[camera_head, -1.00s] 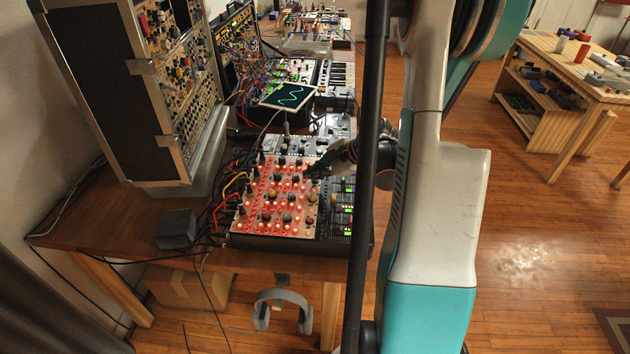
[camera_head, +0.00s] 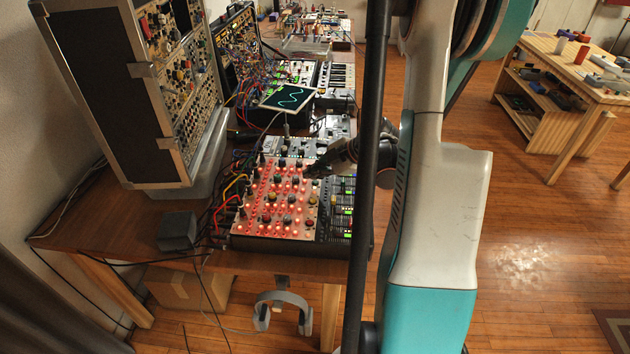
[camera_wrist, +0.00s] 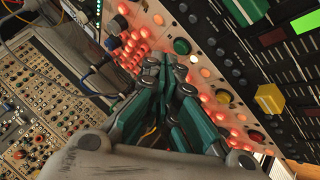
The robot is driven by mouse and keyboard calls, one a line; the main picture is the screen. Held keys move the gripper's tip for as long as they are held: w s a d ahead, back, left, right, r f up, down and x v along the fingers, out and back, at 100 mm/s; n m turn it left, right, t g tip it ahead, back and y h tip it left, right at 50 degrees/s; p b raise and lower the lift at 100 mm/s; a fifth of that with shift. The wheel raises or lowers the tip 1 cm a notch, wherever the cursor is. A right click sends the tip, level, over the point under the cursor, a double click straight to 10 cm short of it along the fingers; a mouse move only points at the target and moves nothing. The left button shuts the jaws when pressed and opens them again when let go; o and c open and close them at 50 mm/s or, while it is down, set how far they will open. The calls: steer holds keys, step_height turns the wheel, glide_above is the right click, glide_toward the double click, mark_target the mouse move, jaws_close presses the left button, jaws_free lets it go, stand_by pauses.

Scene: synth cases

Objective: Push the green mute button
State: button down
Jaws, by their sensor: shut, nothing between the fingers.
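The mixing console shows in the head view, with a pale panel (camera_head: 243,226) of red-lit buttons and coloured knobs. My gripper (camera_head: 311,172) is over the panel's upper right part in the head view. In the wrist view my gripper (camera_wrist: 166,60) has its teal fingers drawn together with nothing between them. A round green cap (camera_wrist: 182,46) lies just beyond the fingertips. A rectangular green piece (camera_wrist: 305,22) is at the upper right. I cannot tell which green part is the mute button, or whether the fingertips touch the panel.
A yellow cap (camera_wrist: 270,98) and small knobs stand right of the fingers. Patch cables (camera_head: 228,190) run along the console's left side. A small tilted screen (camera_head: 288,97) stands behind it. A tall modular case (camera_head: 105,90) is at the left. A grey box (camera_head: 177,231) sits on the table.

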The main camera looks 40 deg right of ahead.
mark_target(315, 186)
step_height(315, 186, up, 6)
steer(key=p, duration=0.4)
stand_by(0.3)
stand_by(0.8)
